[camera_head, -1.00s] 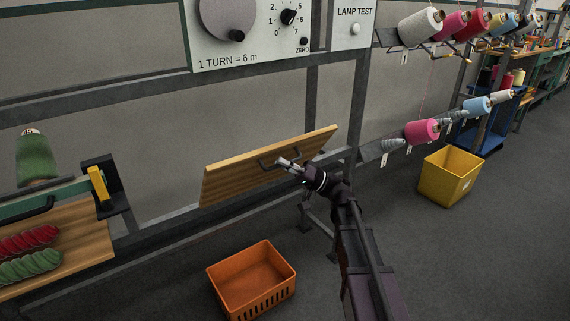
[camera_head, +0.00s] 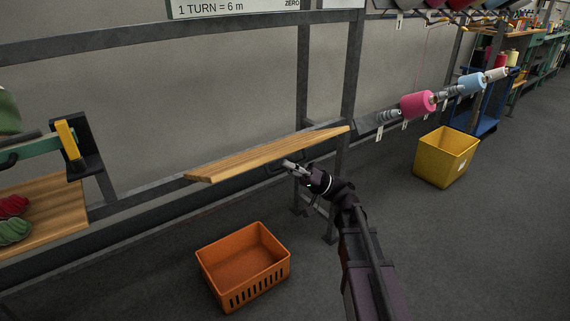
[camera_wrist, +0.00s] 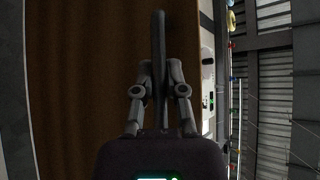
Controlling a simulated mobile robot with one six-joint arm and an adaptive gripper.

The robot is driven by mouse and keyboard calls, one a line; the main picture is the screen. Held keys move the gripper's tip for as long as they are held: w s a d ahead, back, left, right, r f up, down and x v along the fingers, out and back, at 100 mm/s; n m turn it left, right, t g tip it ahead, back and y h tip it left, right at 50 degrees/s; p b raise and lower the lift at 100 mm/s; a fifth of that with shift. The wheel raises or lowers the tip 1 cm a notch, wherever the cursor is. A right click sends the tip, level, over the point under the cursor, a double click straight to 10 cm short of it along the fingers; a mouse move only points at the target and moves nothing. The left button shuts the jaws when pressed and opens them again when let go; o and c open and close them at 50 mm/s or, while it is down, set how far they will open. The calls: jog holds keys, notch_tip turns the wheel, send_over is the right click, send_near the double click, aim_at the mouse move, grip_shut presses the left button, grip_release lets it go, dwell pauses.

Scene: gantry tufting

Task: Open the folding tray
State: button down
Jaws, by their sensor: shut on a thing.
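The folding tray (camera_head: 255,155) is a wooden board on the grey frame, now close to level and seen nearly edge-on in the head view. Its dark handle (camera_head: 272,170) hangs at the front edge, just under the board. My gripper (camera_head: 289,165) reaches it from the right and is shut on the handle. In the wrist view the gripper (camera_wrist: 160,75) has its fingers on either side of the dark handle bar (camera_wrist: 158,35), with the brown board surface (camera_wrist: 85,90) behind. The fingers hide part of the handle.
An orange crate (camera_head: 285,272) stands on the floor below the tray, left of my arm. A yellow bin (camera_head: 422,170) stands to the right. A pink cone (camera_head: 417,104) sits on the sloping rail. A wooden shelf (camera_head: 60,215) with yarn is at left.

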notch_tip(320, 180, down, 10)
jog(key=b, duration=0.8)
jog(key=shift+s+d+b, duration=0.25)
jog(key=shift+b, duration=0.15)
jog(key=c, duration=0.7)
grip_release()
jog(key=shift+r, duration=0.1)
jog(key=shift+w+d+f+b, duration=1.3)
jog(key=shift+d+f+b, duration=0.05)
jog(key=shift+f+b, duration=0.5)
jog(key=shift+w+d+f+b, duration=1.25)
jog(key=shift+d+f+b, duration=0.15)
jog(key=shift+f+b, duration=0.5)
jog(key=shift+w+d+f+b, duration=1.3)
jog(key=shift+d+f+b, duration=0.05)
jog(key=shift+f+b, duration=0.5)
